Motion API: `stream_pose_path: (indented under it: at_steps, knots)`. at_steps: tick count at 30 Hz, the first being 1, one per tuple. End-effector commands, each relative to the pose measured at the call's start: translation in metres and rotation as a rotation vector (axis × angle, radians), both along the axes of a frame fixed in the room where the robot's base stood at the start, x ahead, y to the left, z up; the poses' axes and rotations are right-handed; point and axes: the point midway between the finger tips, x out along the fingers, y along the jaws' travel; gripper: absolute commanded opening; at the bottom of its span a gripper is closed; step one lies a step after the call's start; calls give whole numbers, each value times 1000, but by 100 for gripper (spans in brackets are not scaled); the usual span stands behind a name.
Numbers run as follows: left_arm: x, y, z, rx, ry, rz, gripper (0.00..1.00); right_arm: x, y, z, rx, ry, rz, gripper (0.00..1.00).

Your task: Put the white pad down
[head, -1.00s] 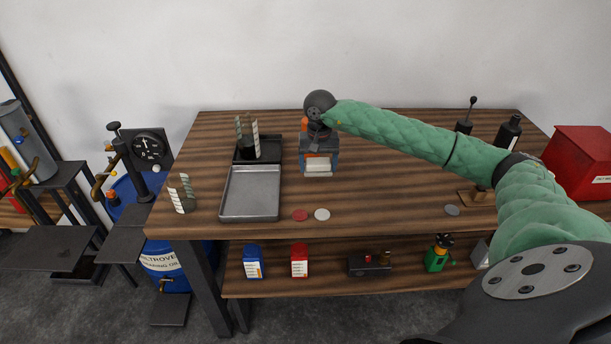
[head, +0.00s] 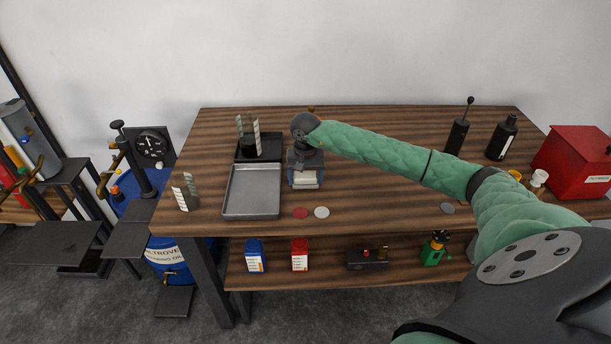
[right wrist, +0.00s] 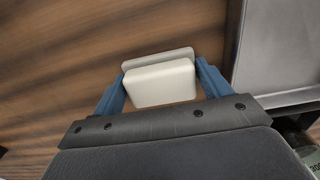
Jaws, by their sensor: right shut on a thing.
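The white pad (head: 306,180) is held low over the wooden table (head: 380,205), just right of the metal tray. In the right wrist view, the pad (right wrist: 162,84) is a pale block with a thin wider plate at its far edge. My right gripper (head: 305,176) has its blue fingers on either side of the pad and is shut on it. I cannot tell whether the pad touches the table. My left gripper is not in view.
The empty metal tray (head: 252,192) lies left of the pad. A red disc (head: 300,213) and a white disc (head: 321,212) lie in front. A black holder (head: 259,147) stands behind the tray. The table right of the discs is clear up to a grey disc (head: 447,208).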

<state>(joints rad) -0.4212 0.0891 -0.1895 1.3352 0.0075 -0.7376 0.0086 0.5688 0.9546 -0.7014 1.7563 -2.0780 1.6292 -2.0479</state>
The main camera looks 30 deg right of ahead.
Motion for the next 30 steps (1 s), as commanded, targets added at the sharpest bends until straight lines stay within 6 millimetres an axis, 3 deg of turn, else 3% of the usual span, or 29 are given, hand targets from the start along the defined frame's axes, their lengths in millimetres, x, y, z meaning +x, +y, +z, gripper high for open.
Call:
stream_pose_path:
  at_steps: [15,16,19,30]
  knots:
    - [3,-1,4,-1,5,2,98,0,0,-3,-1,1,0,49]
    - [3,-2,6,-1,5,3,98,0,0,-3,-1,1,0,80]
    - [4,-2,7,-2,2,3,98,0,0,-3,-1,1,0,98]
    - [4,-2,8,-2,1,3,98,0,0,-2,0,1,0,98]
